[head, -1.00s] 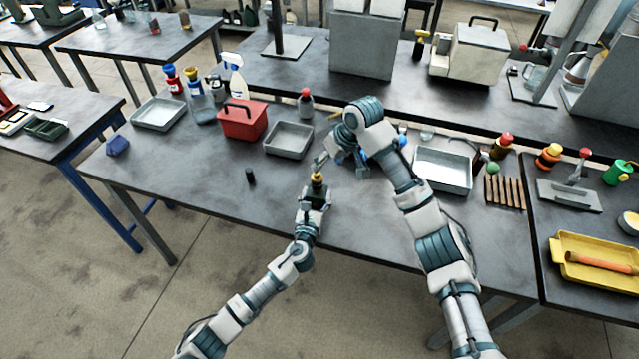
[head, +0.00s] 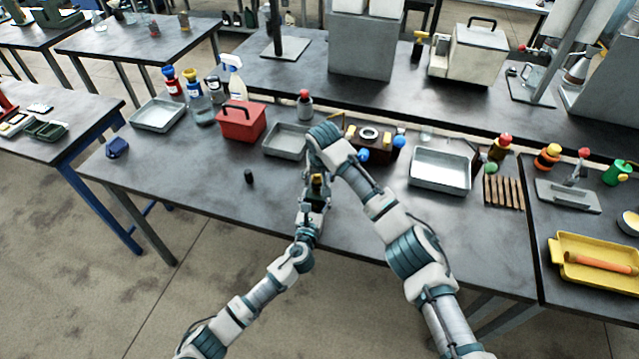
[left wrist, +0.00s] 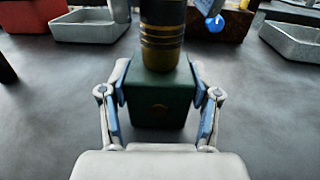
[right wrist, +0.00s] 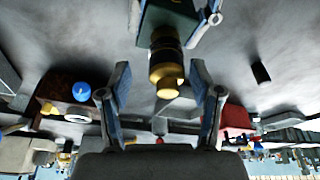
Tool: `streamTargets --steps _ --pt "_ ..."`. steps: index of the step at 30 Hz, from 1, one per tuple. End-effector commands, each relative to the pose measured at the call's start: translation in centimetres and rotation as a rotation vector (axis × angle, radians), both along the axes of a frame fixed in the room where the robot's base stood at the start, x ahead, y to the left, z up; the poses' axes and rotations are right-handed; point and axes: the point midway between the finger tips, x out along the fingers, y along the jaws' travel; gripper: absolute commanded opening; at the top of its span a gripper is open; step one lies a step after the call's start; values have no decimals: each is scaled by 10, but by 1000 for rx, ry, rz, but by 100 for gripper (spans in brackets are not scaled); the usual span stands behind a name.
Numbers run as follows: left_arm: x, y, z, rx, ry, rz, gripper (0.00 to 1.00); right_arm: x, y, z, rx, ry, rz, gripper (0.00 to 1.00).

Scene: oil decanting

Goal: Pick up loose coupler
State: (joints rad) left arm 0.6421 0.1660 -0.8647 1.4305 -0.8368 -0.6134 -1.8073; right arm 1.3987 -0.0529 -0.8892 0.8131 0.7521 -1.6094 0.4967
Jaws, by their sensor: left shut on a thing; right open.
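In the right wrist view this piece (right wrist: 165,62) lies between the spread fingers of my open right gripper (right wrist: 160,70), with gaps on both sides. In the head view the right fingers are mostly hidden by the arm. A small black cylinder (head: 248,176) stands alone on the table, left of the bottle.
A red toolbox (head: 240,122) and grey trays (head: 157,114) stand at the back left. A brown block with blue knobs (head: 370,142) is behind the right arm. A tray (head: 440,170) and a slatted wooden rack (head: 503,191) are to the right. The front left tabletop is clear.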

Motion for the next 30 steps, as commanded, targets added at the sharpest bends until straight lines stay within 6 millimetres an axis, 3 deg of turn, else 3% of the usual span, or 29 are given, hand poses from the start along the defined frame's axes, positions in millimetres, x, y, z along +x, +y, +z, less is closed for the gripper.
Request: streamTargets --steps 4,12,20,30 --pt "0 1 0 0 0 2 7 6 0 -18 0 1 -1 64" --pt "0 1 0 0 0 2 7 7 1 -21 0 -1 0 64" --pt "0 1 0 0 0 2 7 7 0 -21 -1 0 -1 0" --pt "1 2 0 0 0 5 7 8 -3 -21 -5 -1 -6 0"
